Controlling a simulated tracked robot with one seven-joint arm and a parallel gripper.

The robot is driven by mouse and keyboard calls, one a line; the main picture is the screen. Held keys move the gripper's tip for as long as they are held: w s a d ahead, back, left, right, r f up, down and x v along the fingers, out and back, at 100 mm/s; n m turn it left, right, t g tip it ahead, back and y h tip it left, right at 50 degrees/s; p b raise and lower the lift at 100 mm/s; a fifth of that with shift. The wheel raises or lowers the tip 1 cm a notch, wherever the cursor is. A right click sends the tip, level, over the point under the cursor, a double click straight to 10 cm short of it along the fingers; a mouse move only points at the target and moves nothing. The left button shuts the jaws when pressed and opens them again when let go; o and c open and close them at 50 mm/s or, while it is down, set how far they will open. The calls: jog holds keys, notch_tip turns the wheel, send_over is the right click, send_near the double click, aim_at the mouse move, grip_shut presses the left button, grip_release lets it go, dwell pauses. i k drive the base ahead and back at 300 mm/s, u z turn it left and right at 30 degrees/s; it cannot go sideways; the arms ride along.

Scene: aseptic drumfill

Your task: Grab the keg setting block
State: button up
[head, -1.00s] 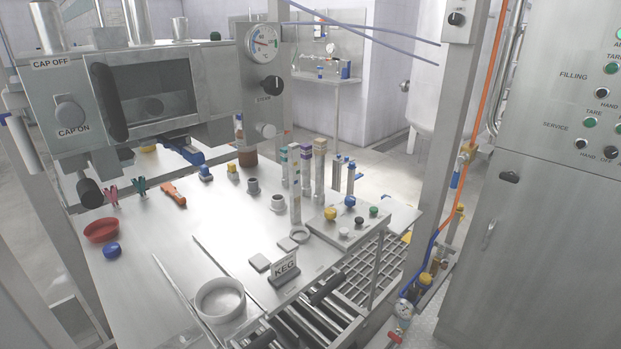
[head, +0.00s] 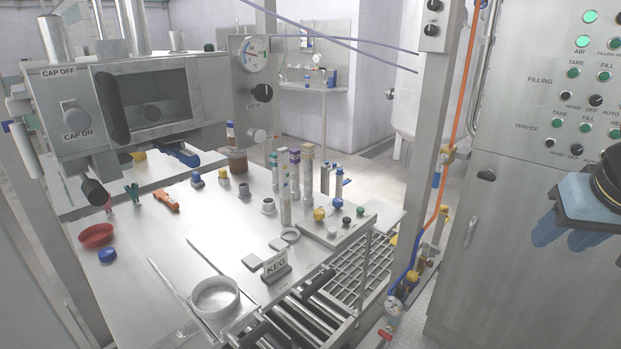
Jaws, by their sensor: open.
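The keg setting block (head: 277,277) is a small dark grey block with an upright white plate reading KEG. It stands near the front right edge of the steel table (head: 150,235), beside flat grey plates. My gripper (head: 562,238) is at the right edge of the head view, in front of the control cabinet, with blue fingers pointing down. It is open, with nothing visible between the fingers, and is far to the right of the block.
A round white ring-shaped dish (head: 215,297) stands left of the block. A roller conveyor (head: 300,315) lies just in front. Several sample tubes (head: 295,172) and a small knobbed panel (head: 338,226) stand behind. A steel post (head: 432,150) with hoses rises between block and gripper.

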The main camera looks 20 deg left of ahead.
aim_at(308, 149)
jog(key=z, duration=0.1)
jog(key=i, duration=1)
jog(key=u, duration=0.1)
